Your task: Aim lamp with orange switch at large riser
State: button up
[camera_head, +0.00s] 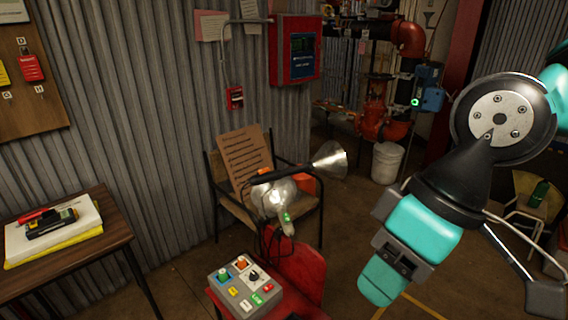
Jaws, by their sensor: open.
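The lamp with the orange switch (330,160) has a flared metal shade and a long black handle. Its orange switch (262,171) is at the handle's left end. Its shade opens toward the right; I cannot tell how exactly it lines up with the pipes. A second lamp (276,193) with a green switch hangs just below it, its shade nearer me. The large riser (404,75) appears to be the thick red and black pipe standing at the back right. My gripper (400,255) is at the lower right, open, apart from both lamps; its fingertips are hard to make out.
A grey control box (244,288) with coloured knobs and buttons sits on a red seat (297,275) in front. A chair (228,205) with a cardboard notice stands behind the lamps. A wooden table (110,252) is at left. A white bucket (387,162) stands by the pipes.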

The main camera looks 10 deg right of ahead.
aim_at(330, 162)
jog(key=k, duration=0.6)
jog(key=u, duration=0.6)
jog(key=i, duration=1.5)
jog(key=z, duration=0.5)
